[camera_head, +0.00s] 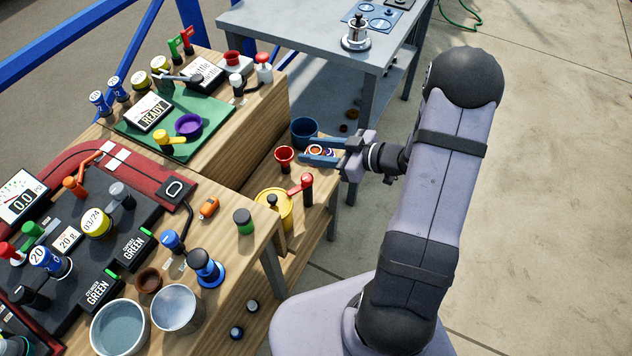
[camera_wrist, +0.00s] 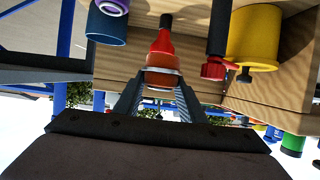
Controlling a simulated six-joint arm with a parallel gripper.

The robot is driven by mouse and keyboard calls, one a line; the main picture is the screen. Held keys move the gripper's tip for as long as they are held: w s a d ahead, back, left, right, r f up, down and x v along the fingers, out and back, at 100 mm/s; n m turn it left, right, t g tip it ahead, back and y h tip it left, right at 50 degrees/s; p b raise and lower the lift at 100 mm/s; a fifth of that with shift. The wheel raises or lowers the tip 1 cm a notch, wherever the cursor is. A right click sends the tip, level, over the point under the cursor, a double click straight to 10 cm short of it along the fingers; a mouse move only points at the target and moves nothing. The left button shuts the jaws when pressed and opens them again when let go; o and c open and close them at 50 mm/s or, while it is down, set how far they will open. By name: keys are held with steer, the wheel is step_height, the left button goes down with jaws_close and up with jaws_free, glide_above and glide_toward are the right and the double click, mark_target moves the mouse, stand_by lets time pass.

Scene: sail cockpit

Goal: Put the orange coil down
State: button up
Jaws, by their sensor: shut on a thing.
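The orange coil (camera_head: 316,149) is between the jaws of my gripper (camera_head: 304,150), above the low wooden shelf. In the wrist view the orange coil (camera_wrist: 161,78) shows between the two dark fingers of my gripper (camera_wrist: 160,92), which are shut on it. The fingers hide part of its sides. In the head view a pale and purple patch shows just beside the coil; I cannot tell what it is.
The taller wooden bench (camera_head: 262,120) rises at left; a grey table (camera_head: 290,30) stands behind.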

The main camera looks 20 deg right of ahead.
steer(key=shift+f, duration=2.9)
steer(key=shift+f, duration=0.15)
steer(key=shift+f+b, duration=0.35)
steer(key=shift+f, duration=1.6)
steer(key=shift+f, duration=0.2)
steer(key=o, duration=1.2)
steer(key=shift+r, duration=0.1)
